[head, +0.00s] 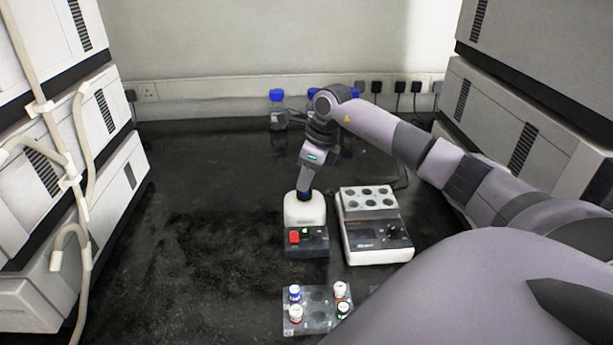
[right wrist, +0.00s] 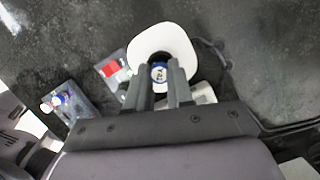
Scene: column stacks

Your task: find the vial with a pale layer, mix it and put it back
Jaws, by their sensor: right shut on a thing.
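My right gripper (head: 304,194) points down at the white top of the mixer (head: 305,212). In the right wrist view, the right gripper (right wrist: 158,88) is shut on a vial with a blue-and-white cap (right wrist: 159,72), right over the mixer's white top (right wrist: 160,42). Whether the vial touches the mixer cannot be told, and its layers are hidden. The vial rack (head: 318,318) stands in front, with a blue-capped vial (head: 294,293), two pale-capped vials (head: 340,290) (head: 295,314) and a dark-capped vial (head: 343,310). No pale layer can be made out. My left gripper is out of view.
A block heater (head: 378,243) with a holed top stands close to the right of the mixer. Blue-capped bottles (head: 277,108) stand at the back wall. Stacked white instruments (head: 110,190) line both sides. The dark bench (head: 200,220) left of the mixer is clear.

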